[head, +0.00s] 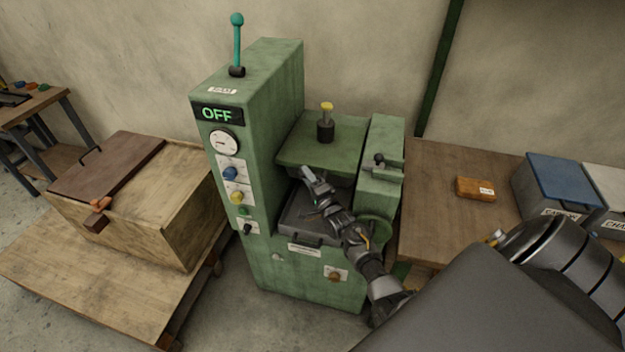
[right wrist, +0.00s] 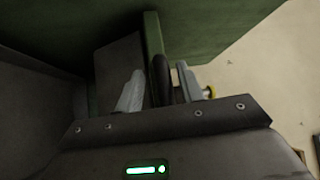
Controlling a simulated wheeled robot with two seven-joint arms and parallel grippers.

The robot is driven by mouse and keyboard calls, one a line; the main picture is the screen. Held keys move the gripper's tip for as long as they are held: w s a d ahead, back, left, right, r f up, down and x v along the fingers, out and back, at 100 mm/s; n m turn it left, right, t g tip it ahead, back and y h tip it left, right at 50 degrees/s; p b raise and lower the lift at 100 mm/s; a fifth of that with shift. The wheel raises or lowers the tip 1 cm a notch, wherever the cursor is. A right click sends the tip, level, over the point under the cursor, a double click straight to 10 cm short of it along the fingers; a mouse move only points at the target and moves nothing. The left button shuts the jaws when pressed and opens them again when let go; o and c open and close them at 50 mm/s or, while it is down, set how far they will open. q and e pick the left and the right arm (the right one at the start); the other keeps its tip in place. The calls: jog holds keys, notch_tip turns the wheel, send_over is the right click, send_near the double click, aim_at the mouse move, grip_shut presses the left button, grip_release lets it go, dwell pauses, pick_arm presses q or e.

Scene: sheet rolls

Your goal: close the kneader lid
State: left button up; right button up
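The green kneader (head: 280,262) stands in the middle of the head view, its display reading OFF. Its green lid (head: 343,155), with a black and yellow knob on top, sits raised above the open chamber (head: 295,208). My right gripper (head: 308,176) is at the lid's front edge, over the chamber. In the right wrist view, its two fingers (right wrist: 160,85) stand apart on either side of a black bar (right wrist: 160,78) and the green panel edge beside it. I cannot tell whether they grip the bar. My left gripper is not in view.
A wooden box (head: 165,205) stands on a low cart at left. At right, a table (head: 440,190) holds an orange-brown block (head: 475,188) and bins with a blue lid (head: 565,180). The tall control column (head: 235,140) flanks the lid's left side. My dark arm covers the lower right.

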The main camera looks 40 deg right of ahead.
jog(key=s+a+f+b, duration=0.1)
jog(key=s+b, duration=0.1)
jog(key=s, duration=0.8)
jog(key=shift+s+f, duration=0.15)
jog(key=shift+f, duration=0.1)
jog(key=s+a+f+n+g+y, duration=0.1)
jog(key=s+a+f+n+g, duration=0.25)
jog(key=f, duration=0.75)
jog(key=s+a+f+n+g+b, duration=0.1)
jog(key=s+a+f+n+g, duration=0.3)
jog(key=f, duration=0.6)
jog(key=s+f+n+g+y, duration=0.1)
jog(key=s+f+n+g, duration=0.3)
jog(key=f, duration=0.7)
jog(key=s+a+f+n+g, duration=0.1)
jog(key=s+f, duration=0.5)
jog(key=s, duration=0.6)
jog(key=s+a+f+n+g+b, duration=0.1)
jog(key=s+f+n+g, duration=0.3)
jog(key=s, duration=0.7)
jog(key=s+a+f+n+g+b, duration=0.1)
jog(key=s+a+f+n+g, duration=0.1)
jog(key=s+f, duration=0.5)
jog(key=s+n, duration=0.1)
jog(key=s, duration=0.4)
jog(key=shift+s+f, duration=0.3)
jog(key=shift+s, duration=0.05)
